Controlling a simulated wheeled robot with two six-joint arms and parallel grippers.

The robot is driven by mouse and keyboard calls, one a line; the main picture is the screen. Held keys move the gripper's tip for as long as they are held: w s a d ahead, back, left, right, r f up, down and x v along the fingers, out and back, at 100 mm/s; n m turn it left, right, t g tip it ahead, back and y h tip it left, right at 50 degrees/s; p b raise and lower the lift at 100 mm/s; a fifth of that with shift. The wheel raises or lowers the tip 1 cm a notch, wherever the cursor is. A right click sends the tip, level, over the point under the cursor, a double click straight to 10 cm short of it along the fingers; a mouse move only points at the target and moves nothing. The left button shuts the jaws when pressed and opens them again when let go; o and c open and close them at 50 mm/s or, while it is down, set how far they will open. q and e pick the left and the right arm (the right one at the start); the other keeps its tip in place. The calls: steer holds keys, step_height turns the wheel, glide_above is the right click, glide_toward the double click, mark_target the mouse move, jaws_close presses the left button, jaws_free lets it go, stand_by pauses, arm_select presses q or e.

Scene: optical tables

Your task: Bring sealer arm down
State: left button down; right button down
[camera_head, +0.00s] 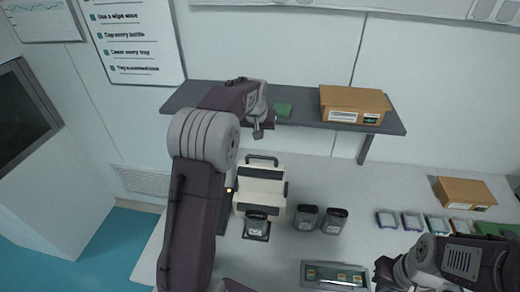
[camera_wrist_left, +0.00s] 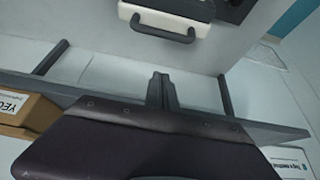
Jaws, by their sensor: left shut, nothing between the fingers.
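The sealer (camera_head: 270,172) is a cream machine with dark bands on the bench, and its dark handle (camera_head: 262,157) is at the far end. A dark jar (camera_head: 256,224) with a pale label sits at its front. I cannot tell how far the sealer arm is raised. My left gripper (camera_head: 257,132) is shut and empty, beyond the handle near the shelf edge. In the left wrist view the shut fingers (camera_wrist_left: 162,88) are apart from the handle (camera_wrist_left: 165,37) of the sealer (camera_wrist_left: 178,6). My right gripper (camera_head: 382,272) is at the lower right, its fingers unclear.
A grey wall shelf (camera_head: 300,120) holds a cardboard box (camera_head: 353,104) and a green item (camera_head: 284,110). Two dark jars (camera_head: 320,219) stand right of the sealer. A tray (camera_head: 335,275) lies in front. Small containers and another box (camera_head: 465,192) are at right.

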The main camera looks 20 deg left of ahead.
arm_select(q)
steer(key=p, duration=0.3)
glide_above(258, 162)
steer(key=w+a, duration=0.1)
steer(key=w, duration=0.2)
step_height(258, 162, down, 7)
steer(key=s, duration=0.1)
steer(key=s+d+p, duration=0.1)
steer(key=s+f, duration=0.1)
steer(key=shift+s+d+p, duration=0.15)
steer(key=shift+s+p, duration=0.05)
steer(key=shift+p, duration=0.1)
steer(key=shift+w, duration=0.1)
steer(key=shift+f, duration=0.1)
